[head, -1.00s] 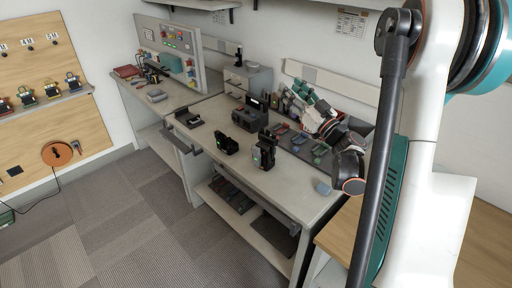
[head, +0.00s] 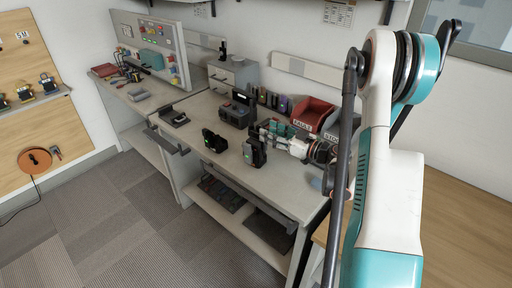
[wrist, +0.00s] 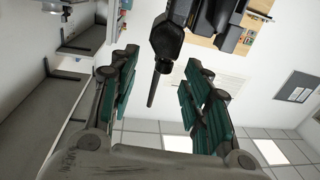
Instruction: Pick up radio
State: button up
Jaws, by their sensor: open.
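A black handheld radio (head: 255,151) stands upright near the front edge of the grey workbench (head: 200,106). Another black radio-like device (head: 214,141) is to its left. My gripper (head: 268,130) is low over the bench, just behind and right of the upright radio, reaching in from the right. In the wrist view my gripper (wrist: 160,65) has its green-padded fingers spread wide with nothing clamped between them. A black radio body with a stubby antenna (wrist: 167,38) shows beyond the fingertips, its antenna pointing into the gap. Contact with the fingers is not visible.
A dark charger-like box (head: 236,112) stands behind the radios, with several small items in a row and a red bin (head: 313,114) near the wall. A grey drawer cabinet (head: 233,76) is further left. The floor in front is clear.

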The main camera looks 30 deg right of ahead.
aim_at(258, 127)
jog(key=b+x, duration=0.2)
jog(key=x, duration=0.3)
jog(key=shift+a+f, duration=0.15)
jog(key=shift+w+a, duration=0.15)
jog(key=shift+w, duration=0.25)
jog(key=shift+c, duration=0.6)
grip_shut()
